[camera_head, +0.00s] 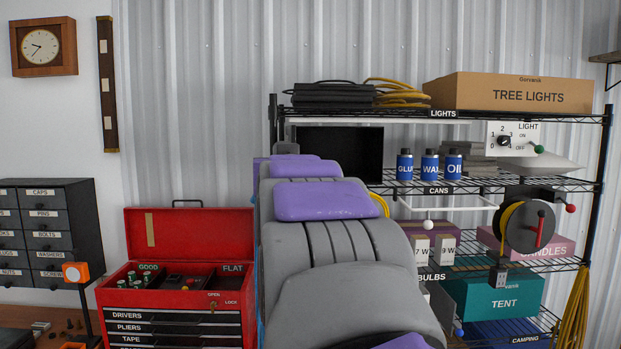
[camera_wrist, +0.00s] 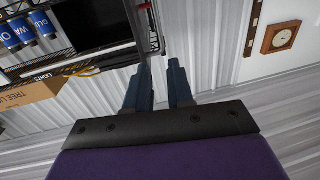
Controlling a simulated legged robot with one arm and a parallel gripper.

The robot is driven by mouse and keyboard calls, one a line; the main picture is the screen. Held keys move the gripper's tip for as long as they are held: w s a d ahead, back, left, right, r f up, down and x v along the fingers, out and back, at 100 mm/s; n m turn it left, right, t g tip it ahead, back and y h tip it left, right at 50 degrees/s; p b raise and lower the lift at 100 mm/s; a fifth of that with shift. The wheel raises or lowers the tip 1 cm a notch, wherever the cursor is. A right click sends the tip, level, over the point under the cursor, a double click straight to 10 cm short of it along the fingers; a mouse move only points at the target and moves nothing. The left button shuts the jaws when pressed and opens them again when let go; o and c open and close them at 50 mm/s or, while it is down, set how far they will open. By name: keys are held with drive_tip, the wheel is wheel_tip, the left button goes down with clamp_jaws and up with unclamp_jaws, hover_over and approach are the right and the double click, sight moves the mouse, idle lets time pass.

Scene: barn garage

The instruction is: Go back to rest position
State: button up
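My arm rises through the middle of the head view, grey with purple pads, and stretches away from the camera toward the corrugated wall. My gripper is hidden behind the arm there. In the wrist view my gripper (camera_wrist: 159,66) shows two dark blue fingers with a clear gap between them. Nothing is held, and the corrugated wall (camera_wrist: 215,45) shows beyond the tips. The wrist picture is tilted.
A metal shelf (camera_head: 470,190) stands right of my arm with blue cans (camera_head: 430,165), a tree lights box (camera_head: 510,93), a tent box (camera_head: 495,292) and a reel (camera_head: 527,226). An open red toolbox (camera_head: 185,285) and drawer cabinet (camera_head: 50,235) are at left. A clock (camera_head: 43,46) hangs upper left.

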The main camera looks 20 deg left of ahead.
drive_tip(key=s+d+f+m+g+h+b, duration=0.2)
drive_tip(key=d+f+g+h+b, duration=0.15)
drive_tip(key=d+f, duration=1.05)
drive_tip(key=s+d+f+m+g+h+b, duration=0.1)
drive_tip(key=d+f+m+g+h+b, duration=0.25)
drive_tip(key=d+f, duration=1.05)
drive_tip(key=s+d+f+g+h+b, duration=0.1)
drive_tip(key=s+d+f+g+b, duration=0.1)
drive_tip(key=s+f, duration=0.6)
drive_tip(key=s+d+f+g+b, duration=0.1)
drive_tip(key=s+d+f+g, duration=0.3)
drive_tip(key=f, duration=0.8)
drive_tip(key=s+d+f+g+b, duration=0.1)
drive_tip(key=s+f+g, duration=0.1)
drive_tip(key=s+f, duration=0.4)
drive_tip(key=s+d+f+g+b, duration=0.1)
drive_tip(key=s+f+g+b, duration=0.1)
drive_tip(key=s+f, duration=0.5)
drive_tip(key=s, duration=0.6)
drive_tip(key=shift+s+d+g, duration=0.15)
drive_tip(key=shift+s+g, duration=0.15)
drive_tip(key=shift+s, duration=0.1)
